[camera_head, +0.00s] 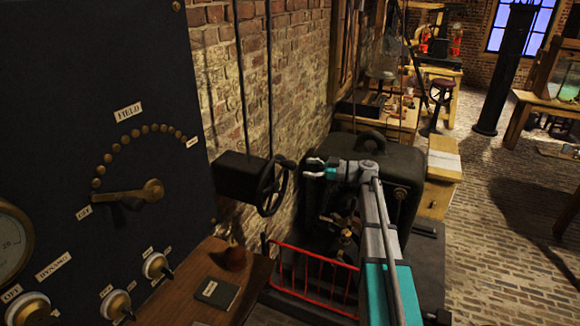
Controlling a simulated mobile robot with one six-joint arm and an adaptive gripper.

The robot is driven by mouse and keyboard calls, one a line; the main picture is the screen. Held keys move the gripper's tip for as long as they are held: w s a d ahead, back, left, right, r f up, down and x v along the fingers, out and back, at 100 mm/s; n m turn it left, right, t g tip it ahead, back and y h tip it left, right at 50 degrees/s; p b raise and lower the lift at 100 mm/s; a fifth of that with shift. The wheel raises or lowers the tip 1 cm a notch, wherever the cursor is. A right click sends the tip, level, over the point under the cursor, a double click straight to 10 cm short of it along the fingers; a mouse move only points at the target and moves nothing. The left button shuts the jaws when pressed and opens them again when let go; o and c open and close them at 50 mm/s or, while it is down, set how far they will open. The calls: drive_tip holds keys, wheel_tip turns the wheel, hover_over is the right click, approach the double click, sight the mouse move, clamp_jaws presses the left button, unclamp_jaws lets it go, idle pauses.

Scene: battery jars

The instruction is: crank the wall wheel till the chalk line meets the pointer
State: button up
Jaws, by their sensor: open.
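The wall wheel (272,189) is a dark spoked handwheel on the front of a black box (233,175) beside the brick wall, at the middle of the view. A small knob or crank handle sticks out at its upper right. My gripper (306,168) is open, just right of the wheel near that handle. It looks empty, and whether it touches the handle cannot be told. My arm reaches up to it from the lower right. I cannot make out the chalk line or the pointer; the wheel's face is dark and seen at an angle.
A black panel (60,70) with knobs and a brass lever fills the left. A wooden shelf (190,285) with a notebook (217,292) stands below. A red railing (312,275) and a big dark machine (375,160) lie below and behind my gripper. Brick floor is free at right.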

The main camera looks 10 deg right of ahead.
sight(290, 166)
drive_tip(key=shift+x, duration=3.2)
clamp_jaws()
